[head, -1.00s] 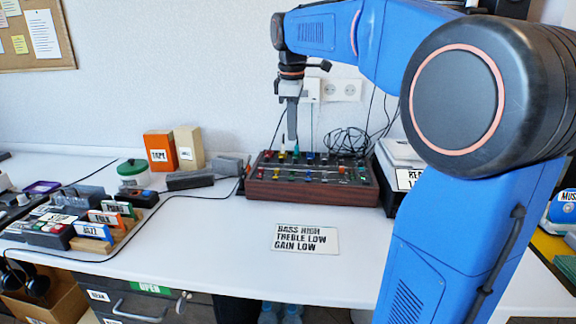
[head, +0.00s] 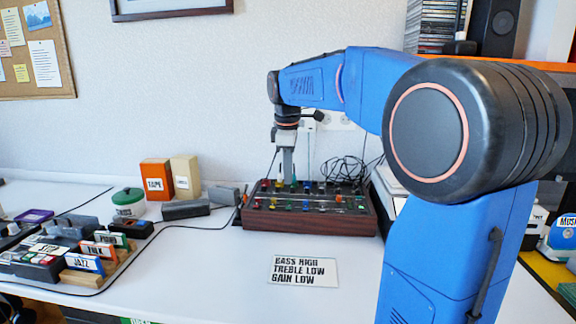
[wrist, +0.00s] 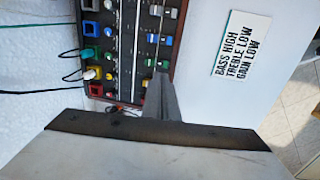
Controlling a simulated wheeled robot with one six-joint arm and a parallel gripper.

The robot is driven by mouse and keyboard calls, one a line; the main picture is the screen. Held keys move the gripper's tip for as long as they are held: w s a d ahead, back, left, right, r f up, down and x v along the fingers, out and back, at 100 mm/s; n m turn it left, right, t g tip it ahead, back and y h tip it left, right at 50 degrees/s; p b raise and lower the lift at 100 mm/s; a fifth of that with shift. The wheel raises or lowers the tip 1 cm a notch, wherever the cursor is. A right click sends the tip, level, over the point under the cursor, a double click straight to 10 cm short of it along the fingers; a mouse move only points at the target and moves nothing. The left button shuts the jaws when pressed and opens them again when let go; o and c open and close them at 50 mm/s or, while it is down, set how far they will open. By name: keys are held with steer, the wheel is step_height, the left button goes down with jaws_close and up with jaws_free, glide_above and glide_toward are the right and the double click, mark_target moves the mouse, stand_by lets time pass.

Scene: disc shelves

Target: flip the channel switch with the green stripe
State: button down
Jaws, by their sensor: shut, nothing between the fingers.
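The mixer (head: 310,225) is a dark wooden box with coloured knobs and switches on its top, at the back of the desk. It also shows in the wrist view (wrist: 124,50), with rows of coloured caps and sockets. Small green parts show on it, but I cannot tell which one is the green-striped switch. My gripper (head: 289,182) is shut and empty, pointing down over the back left part of the mixer. In the wrist view the shut fingers (wrist: 161,88) cover part of the panel. I cannot tell whether the tips touch anything.
A card (head: 304,270) reading "BASS HIGH TREBLE LOW GAIN LOW" lies in front of the mixer. Orange (head: 156,179) and cream (head: 185,177) boxes stand left. Cables (head: 345,170) coil behind.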

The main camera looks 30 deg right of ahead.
mark_target(288, 209)
steer(key=f, duration=0.5)
steer(key=w+f, duration=0.1)
steer(key=f, duration=0.2)
steer(key=shift+d+f, duration=0.15)
steer(key=shift+d, duration=0.2)
steer(key=shift+w+d+f+g+y, duration=0.15)
steer(key=shift+f+g+y, duration=0.15)
steer(key=shift+g, duration=0.2)
steer(key=shift+w+d+f+g+y, duration=0.15)
steer(key=shift+f+g+y, duration=0.15)
steer(key=shift+g, duration=0.2)
steer(key=shift+a, duration=0.1)
steer(key=shift+s+a+f, duration=0.1)
steer(key=shift+s, duration=0.15)
steer(key=shift+s+a, duration=0.35)
steer(key=shift+s, duration=0.1)
step_height(288, 209, up, 15)
steer(key=w, duration=0.1)
steer(key=shift+d, duration=0.35)
